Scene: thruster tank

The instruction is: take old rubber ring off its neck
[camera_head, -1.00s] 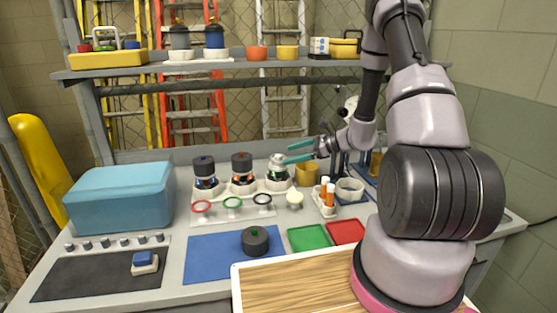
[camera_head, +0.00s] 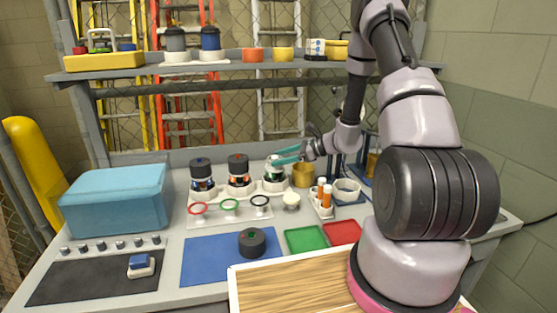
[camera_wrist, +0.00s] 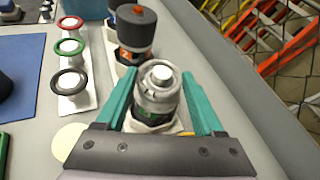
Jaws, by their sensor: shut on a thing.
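The uncapped thruster (camera_head: 274,173) stands at the right end of a row of three. In the wrist view it shows a silver neck and top (camera_wrist: 160,78) above a dark body. My gripper (camera_head: 287,156), with teal fingers, reaches it from the right. In the wrist view the fingers of my gripper (camera_wrist: 158,82) lie on either side of the neck, closed on the old rubber ring around it. I cannot clearly tell the ring (camera_wrist: 156,101) from the grey neck. The thruster is upright in its white holder.
Two capped thrusters, blue-marked (camera_head: 202,174) and orange-marked (camera_head: 238,170), stand to the left. Red (camera_head: 198,208), green (camera_head: 229,204) and black (camera_head: 260,200) rings sit in front. A yellow cup (camera_head: 303,175) is close right. Green (camera_head: 306,239) and red (camera_head: 343,232) trays lie nearer.

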